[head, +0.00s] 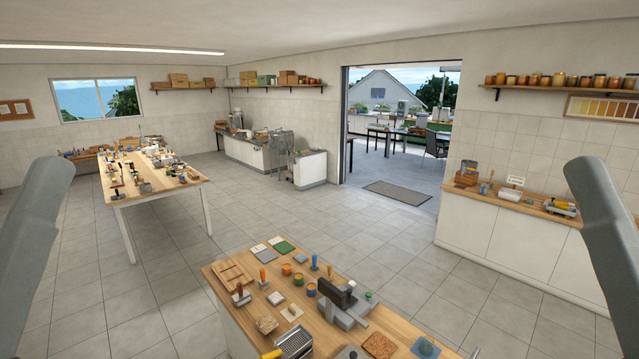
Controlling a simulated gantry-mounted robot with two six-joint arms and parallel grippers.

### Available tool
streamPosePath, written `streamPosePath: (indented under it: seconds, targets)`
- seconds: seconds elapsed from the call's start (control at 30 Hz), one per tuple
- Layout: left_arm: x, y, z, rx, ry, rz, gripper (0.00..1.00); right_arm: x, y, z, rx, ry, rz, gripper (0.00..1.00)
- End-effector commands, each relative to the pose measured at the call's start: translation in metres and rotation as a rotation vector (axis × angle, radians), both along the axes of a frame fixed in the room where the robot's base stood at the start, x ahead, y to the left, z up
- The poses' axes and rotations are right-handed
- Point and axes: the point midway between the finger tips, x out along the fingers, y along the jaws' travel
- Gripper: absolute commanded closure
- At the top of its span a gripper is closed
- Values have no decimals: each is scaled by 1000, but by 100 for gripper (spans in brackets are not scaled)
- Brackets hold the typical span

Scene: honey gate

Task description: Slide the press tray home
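I cannot make out for certain which thing is the press tray. On the near workbench (218,281) stands a black press-like tool (337,294) on a grey base (345,316). A grey metal tray-like piece with a yellow handle (295,342) lies at the bench's front edge, partly cut off by the frame. My two arms show at the left and right edges of the head view. Neither gripper is in view, so their fingers and anything they hold are hidden.
The near bench also holds small stamps, jars and mats. A long table (120,197) with many tools stands at left. A white counter (500,232) runs along the right wall. Tiled floor between them is clear up to a doorway with a grey mat (397,193).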

Motion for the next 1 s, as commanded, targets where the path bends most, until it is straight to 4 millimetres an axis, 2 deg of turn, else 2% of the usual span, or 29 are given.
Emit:
streamPosePath:
  seconds: [0.03, 0.17, 0.87, 1.0]
  targets:
    - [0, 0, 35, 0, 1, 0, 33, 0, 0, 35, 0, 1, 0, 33]
    - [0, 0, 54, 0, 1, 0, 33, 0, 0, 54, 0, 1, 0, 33]
    - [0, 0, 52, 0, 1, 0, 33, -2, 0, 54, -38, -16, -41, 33]
    - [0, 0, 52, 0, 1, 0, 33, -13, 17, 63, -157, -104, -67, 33]
